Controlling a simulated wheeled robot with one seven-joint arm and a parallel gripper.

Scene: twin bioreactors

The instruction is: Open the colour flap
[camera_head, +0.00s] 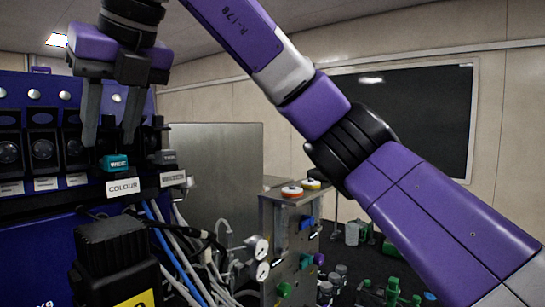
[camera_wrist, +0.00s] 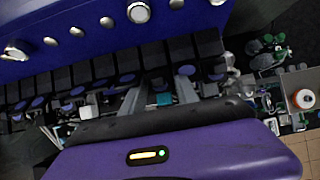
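The COLOUR label (camera_head: 122,187) is on the front of the blue machine, at the left of the head view. A teal block (camera_head: 115,163) sits just above this label, in the row of black units. My gripper (camera_head: 110,144) points down over that spot with its fingers apart and nothing held between them. In the wrist view, a small teal patch (camera_wrist: 163,98) shows between the two fingers (camera_wrist: 160,90). The fingers hide part of the colour unit, and I cannot tell which part is the flap or whether they touch it.
Several black units with round lenses (camera_head: 43,149) stand in a row to the left. A dark labelled unit (camera_head: 166,157) is close on the right. A black box (camera_head: 112,262), cables (camera_head: 175,255) and gauges (camera_head: 262,270) are below. A grey panel (camera_head: 225,180) stands behind.

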